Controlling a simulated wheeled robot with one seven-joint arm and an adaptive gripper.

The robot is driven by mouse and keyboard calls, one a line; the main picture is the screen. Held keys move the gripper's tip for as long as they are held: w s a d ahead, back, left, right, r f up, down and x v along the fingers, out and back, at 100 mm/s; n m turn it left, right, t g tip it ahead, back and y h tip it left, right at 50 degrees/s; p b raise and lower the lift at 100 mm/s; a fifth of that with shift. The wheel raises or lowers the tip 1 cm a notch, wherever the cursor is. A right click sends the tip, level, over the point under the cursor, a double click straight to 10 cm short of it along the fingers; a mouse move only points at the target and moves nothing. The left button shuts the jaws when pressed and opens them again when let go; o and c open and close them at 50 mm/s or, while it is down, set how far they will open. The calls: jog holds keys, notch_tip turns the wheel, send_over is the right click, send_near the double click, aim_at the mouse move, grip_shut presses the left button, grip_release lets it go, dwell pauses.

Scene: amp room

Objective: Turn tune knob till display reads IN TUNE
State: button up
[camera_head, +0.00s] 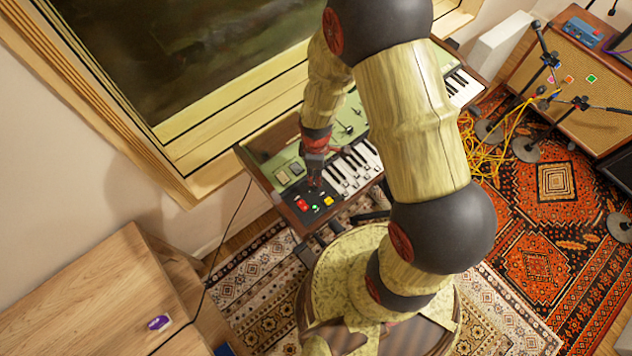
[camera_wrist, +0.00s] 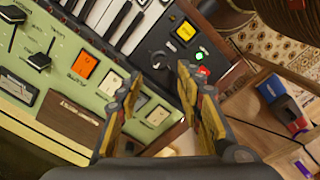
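The keyboard instrument (camera_head: 262,152) stands under the window, with a green panel and a black control section at its near left end. A small black round knob (camera_wrist: 159,60) sits on that black section in the wrist view, just beyond the gap between my fingertips. I cannot read a label on it. My gripper (camera_head: 315,176) is over this end of the instrument. In the wrist view its fingers (camera_wrist: 160,80) are apart with nothing between them; contact with the knob cannot be made out.
Near the knob are a yellow button (camera_wrist: 186,31), a green light (camera_wrist: 199,56) and a red button (camera_wrist: 203,71). White keys (camera_wrist: 135,22) lie alongside. A wooden desk (camera_head: 95,285) stands at lower left. Microphone stands and yellow cable (camera_head: 490,160) are at right.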

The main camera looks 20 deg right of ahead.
jog(key=shift+f+b, duration=0.7)
jog(key=shift+f, duration=3.15)
jog(key=shift+c, duration=1.2)
grip_shut()
